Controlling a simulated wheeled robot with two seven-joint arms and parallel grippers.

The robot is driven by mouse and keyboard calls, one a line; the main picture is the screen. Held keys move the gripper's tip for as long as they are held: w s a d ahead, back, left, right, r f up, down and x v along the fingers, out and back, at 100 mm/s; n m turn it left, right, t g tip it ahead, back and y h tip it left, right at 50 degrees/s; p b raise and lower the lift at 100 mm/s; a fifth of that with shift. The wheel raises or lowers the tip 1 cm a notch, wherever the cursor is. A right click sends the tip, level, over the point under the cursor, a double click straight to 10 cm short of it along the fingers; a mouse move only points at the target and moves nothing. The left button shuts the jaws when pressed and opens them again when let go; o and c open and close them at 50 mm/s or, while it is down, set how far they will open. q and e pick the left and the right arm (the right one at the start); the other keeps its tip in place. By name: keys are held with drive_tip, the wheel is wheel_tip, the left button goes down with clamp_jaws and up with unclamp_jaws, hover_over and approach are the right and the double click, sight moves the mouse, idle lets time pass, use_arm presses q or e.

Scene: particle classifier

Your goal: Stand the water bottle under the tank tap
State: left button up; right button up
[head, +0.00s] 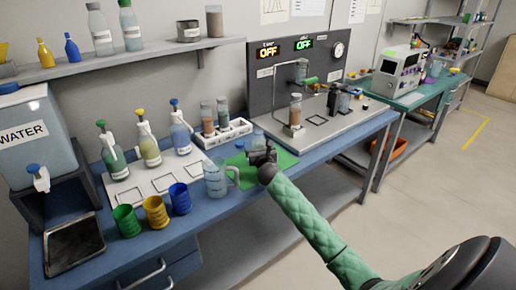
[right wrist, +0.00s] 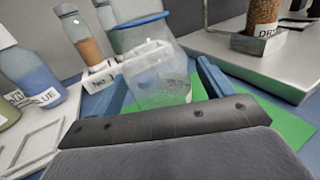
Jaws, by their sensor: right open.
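A clear jug-like container (head: 213,182) with a handle stands upright at the bench's front edge, apart from the tank; I take it for the water bottle, though its label is unreadable. My right gripper (head: 262,155) is open and empty over the green mat, to the right of the container. The WATER tank (head: 22,135) stands at the left, its blue-topped white tap (head: 40,178) above a dark square plate (head: 73,245). My left gripper is out of view.
Green, yellow and blue cups (head: 156,212) stand between the plate and the container. Several squeeze bottles (head: 148,140) stand on a white board behind. A white rack (head: 240,128) holds bottles. A grey machine (head: 330,125) is at the right. The dark plate is empty.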

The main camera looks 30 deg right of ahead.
drive_tip(key=shift+w+d+r, duration=0.1)
drive_tip(key=shift+w+d, duration=0.1)
drive_tip(key=shift+w, duration=0.25)
drive_tip(key=shift+w+d, duration=0.15)
drive_tip(key=shift+w, duration=0.15)
drive_tip(key=c, duration=1.1)
